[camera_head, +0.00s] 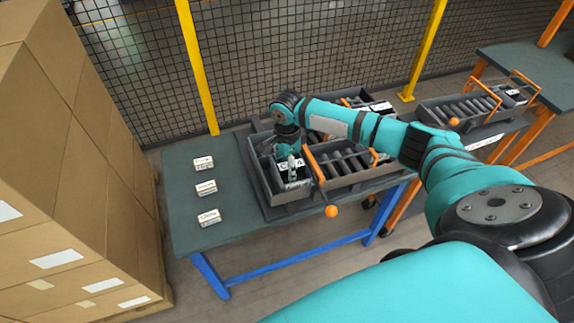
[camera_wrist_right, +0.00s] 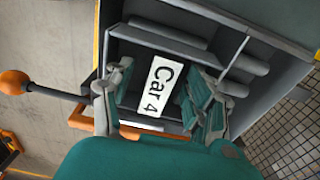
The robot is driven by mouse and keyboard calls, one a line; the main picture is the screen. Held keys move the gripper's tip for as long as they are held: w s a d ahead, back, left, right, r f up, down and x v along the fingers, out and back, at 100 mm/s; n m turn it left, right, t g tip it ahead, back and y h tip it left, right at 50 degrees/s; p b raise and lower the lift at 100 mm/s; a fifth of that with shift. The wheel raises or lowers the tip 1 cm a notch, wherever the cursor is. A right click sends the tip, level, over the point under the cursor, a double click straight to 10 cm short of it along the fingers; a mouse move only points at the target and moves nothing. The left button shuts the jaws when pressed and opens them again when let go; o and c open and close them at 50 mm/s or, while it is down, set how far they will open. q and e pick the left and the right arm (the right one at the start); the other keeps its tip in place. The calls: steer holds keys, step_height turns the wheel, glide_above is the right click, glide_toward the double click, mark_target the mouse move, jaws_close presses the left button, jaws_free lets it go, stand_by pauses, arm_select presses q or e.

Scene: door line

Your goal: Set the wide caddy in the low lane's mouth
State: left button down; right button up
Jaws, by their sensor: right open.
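My right gripper (camera_head: 289,158) is low over the left end of the near roller lane (camera_head: 345,162) on the blue-legged table. I cannot tell whether the fingers touch anything. The label lies in a dark grey open box (camera_wrist_right: 125,42), which also shows as a grey box in the head view (camera_head: 262,178), partly hidden by my gripper. I cannot tell for sure whether this box is the wide caddy. My left gripper is not in view.
Several orange gate bars (camera_head: 315,165) and an orange ball handle (camera_head: 331,211) stand close by the lane. Three small labelled blocks (camera_head: 207,188) lie on the table's left. Stacked cartons (camera_head: 75,170) rise at far left, and a mesh fence (camera_head: 270,60) stands behind.

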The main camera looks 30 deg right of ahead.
step_height(320, 180, up, 12)
steer(key=shift+f, duration=0.25)
steer(key=shift+a+f, duration=0.1)
steer(key=shift+f, duration=0.05)
stand_by(1.2)
